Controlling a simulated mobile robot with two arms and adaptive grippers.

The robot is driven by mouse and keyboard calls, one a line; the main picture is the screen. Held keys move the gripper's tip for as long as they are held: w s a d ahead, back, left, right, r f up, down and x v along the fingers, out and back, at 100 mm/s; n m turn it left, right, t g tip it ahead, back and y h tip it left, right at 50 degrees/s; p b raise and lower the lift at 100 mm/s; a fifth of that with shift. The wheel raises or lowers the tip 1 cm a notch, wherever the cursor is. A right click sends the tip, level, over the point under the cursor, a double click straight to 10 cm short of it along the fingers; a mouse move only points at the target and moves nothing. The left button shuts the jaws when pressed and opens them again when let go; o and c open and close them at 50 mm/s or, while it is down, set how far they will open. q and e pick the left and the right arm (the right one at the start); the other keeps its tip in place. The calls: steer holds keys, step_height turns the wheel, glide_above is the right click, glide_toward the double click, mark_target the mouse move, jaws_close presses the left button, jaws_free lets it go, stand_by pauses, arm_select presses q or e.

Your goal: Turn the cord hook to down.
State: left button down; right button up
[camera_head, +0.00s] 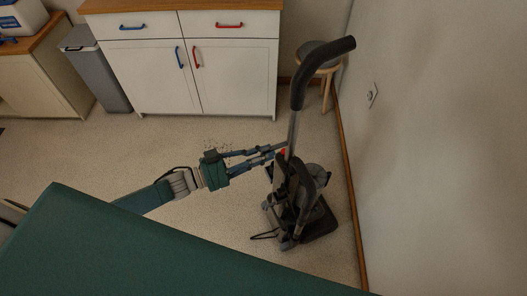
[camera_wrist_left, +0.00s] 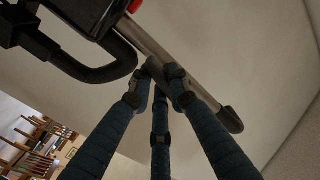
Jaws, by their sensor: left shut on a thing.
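An upright vacuum cleaner (camera_head: 303,195) stands on the floor at the right, with a grey tube and a curved black handle. My left gripper (camera_head: 283,149) reaches it from the left at the lower part of the tube, beside a small red part. In the left wrist view the blue fingers of my left gripper (camera_wrist_left: 164,74) come together against the side of the grey tube (camera_wrist_left: 185,72). They are shut on a small part there, which looks to be the cord hook. The fingertips hide most of it, so its angle cannot be told. My right gripper is not in view.
A wall (camera_head: 430,150) with a socket (camera_head: 372,95) is close to the right of the vacuum. A round stool (camera_head: 322,57) stands behind the handle. A white cabinet (camera_head: 237,80) and a grey bin (camera_head: 96,70) stand at the back.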

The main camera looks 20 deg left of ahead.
arm_select(q)
steer(key=shift+r+n, duration=0.2)
steer(key=shift+n, duration=1.4)
steer(key=c, duration=1.7)
jaws_free()
steer(key=shift+f, duration=0.1)
steer(key=shift+o, duration=0.2)
steer(key=shift+f, duration=0.1)
steer(key=v, duration=1.2)
